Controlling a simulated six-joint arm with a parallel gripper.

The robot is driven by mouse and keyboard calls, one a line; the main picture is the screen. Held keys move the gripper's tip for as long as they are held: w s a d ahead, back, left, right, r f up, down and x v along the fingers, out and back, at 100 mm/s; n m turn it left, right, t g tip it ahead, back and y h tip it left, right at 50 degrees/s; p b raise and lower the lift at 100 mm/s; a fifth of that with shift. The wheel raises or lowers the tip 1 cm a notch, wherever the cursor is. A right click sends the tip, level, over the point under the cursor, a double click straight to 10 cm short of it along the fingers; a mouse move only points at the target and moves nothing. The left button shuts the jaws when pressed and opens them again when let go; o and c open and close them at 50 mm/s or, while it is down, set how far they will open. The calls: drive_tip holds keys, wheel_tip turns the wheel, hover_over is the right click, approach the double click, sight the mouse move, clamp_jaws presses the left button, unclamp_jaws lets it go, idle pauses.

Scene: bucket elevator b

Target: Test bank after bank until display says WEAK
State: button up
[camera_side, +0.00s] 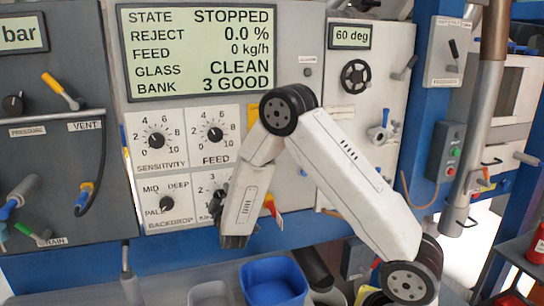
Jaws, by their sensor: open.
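The display (198,50) at the top of the panel reads STATE STOPPED, REJECT 0.0 %, FEED 0 kg/h, GLASS CLEAN, BANK 3 GOOD. A dark knob (219,195) with numbers including 2 and 3 sits at the lower right of the dial group. My arm covers its right part, and its label is not fully readable. My gripper (232,241) is at the low end of the arm, in front of the panel's lower edge. It is open and shows nothing held; its fingers are hard to make out.
Sensitivity (156,140), feed (215,134) and backdrop (166,204) knobs sit left of my arm. A blue bin (273,281) stands below. A handwheel (355,76) and a 60 deg display (350,36) are at right. Vent and drain levers are far left.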

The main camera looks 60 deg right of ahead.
drive_tip(key=shift+x, duration=0.85)
drive_tip(key=c, duration=1.3)
drive_tip(key=shift+m, duration=0.4)
drive_tip(key=m, duration=1.1)
